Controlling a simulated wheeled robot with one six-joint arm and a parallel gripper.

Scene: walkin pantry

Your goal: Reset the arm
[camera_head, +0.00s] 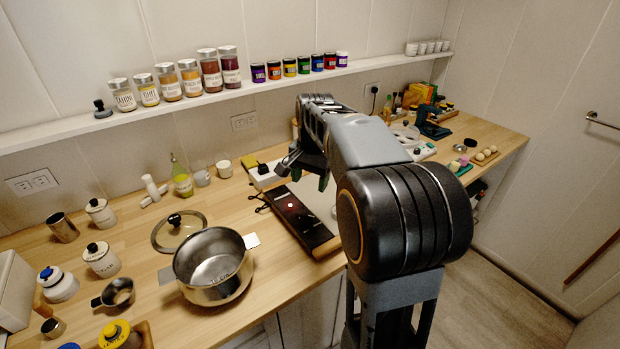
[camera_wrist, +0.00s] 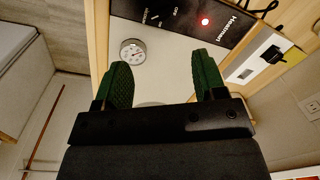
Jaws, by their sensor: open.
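My gripper (camera_wrist: 160,82) is open and empty in the wrist view, with its two green fingers spread apart. A small round dial (camera_wrist: 132,51) shows beside the left finger. In the head view my arm rises at the front and bends over the counter. My gripper (camera_head: 308,182) shows only in part there, above the cooker (camera_head: 297,215), and the arm hides some of the cooker.
A steel pot (camera_head: 213,265) stands on the wooden counter (camera_head: 150,235) left of the cooker, with a glass lid (camera_head: 179,231) behind it. A wall shelf (camera_head: 60,135) holds several jars. Canisters stand at the left. Open floor (camera_head: 510,270) lies at the right.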

